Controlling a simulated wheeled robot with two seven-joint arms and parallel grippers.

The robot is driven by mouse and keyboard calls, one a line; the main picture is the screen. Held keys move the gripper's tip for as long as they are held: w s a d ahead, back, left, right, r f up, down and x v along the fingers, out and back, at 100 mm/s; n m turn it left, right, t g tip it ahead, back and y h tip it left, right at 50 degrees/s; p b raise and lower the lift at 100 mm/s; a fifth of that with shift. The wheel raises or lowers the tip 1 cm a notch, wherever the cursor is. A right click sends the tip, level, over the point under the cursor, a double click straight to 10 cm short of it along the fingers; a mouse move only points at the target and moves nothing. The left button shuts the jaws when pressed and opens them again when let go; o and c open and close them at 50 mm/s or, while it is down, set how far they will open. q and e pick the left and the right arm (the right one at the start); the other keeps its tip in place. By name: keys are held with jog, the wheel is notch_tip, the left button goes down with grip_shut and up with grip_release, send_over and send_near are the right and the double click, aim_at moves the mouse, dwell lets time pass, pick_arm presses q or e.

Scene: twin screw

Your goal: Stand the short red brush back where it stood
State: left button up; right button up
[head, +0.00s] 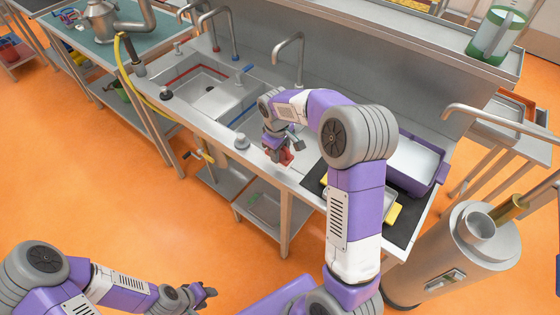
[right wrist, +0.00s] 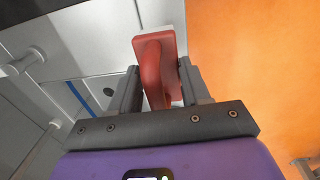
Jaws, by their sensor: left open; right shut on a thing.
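The short red brush shows in the right wrist view (right wrist: 158,62), its flat block beyond the fingertips and its curved handle between the fingers. My right gripper (right wrist: 160,88) is shut on the handle. In the head view the brush (head: 286,158) is a small red patch under my right gripper (head: 284,146), near the front edge of the steel counter. My arm partly hides it there, and I cannot tell whether it touches the counter. My left gripper (head: 205,292) is open and empty, low over the orange floor, away from the counter.
A steel counter (head: 258,172) holds a sink (head: 205,88) and taps to the left of my right gripper. A grey knob-like fitting (head: 242,142) stands near the front edge. A purple bin (head: 413,165) and a black mat (head: 404,226) with a yellow item (head: 393,212) lie to the right.

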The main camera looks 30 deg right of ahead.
jog(key=shift+f, duration=2.35)
jog(key=shift+f+b, duration=0.1)
jog(key=shift+b, duration=0.25)
jog(key=o, duration=1.2)
jog(key=shift+r, duration=0.3)
jog(key=r, duration=0.4)
jog(key=r+p, duration=0.1)
jog(key=r, duration=0.2)
jog(key=a+r+p, duration=0.1)
jog(key=r, duration=0.3)
jog(key=shift+s+r, duration=0.3)
jog(key=shift+r, duration=0.05)
jog(key=shift+f, duration=0.1)
